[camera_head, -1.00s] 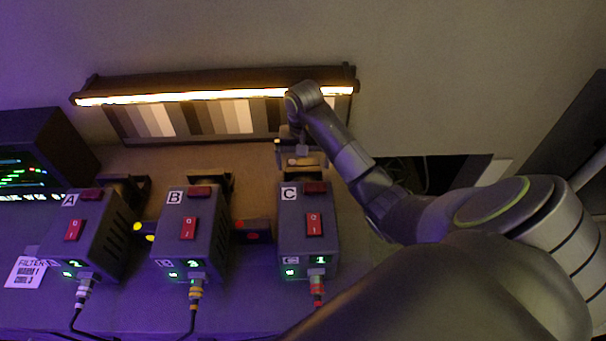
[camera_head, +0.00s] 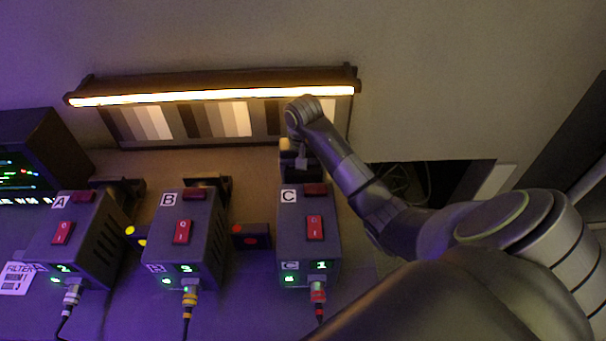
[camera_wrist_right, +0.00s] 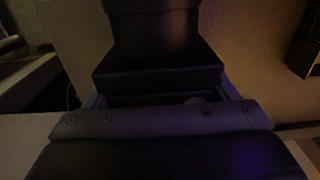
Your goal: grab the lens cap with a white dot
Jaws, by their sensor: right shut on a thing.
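My right gripper (camera_head: 300,165) points down just behind the box marked C (camera_head: 308,255); box and wrist hide most of its jaws. The right wrist view shows the jaws from close by, shut on a dark thing (camera_wrist_right: 155,75). A small pale spot (camera_wrist_right: 195,100) shows near the jaws. It may be the white dot, but the view is too dark to tell. A dark piece with yellow dots (camera_head: 134,235) lies between boxes A and B. One with red dots (camera_head: 251,237) lies between B and C. My left gripper is not in view.
Box A (camera_head: 78,240) and box B (camera_head: 186,240) stand left of C, with cables at their fronts. A lit strip (camera_head: 215,95) over a grey-patch chart (camera_head: 225,119) runs along the back. A dark monitor (camera_head: 40,150) stands left. A dark opening with cables (camera_head: 410,182) lies right.

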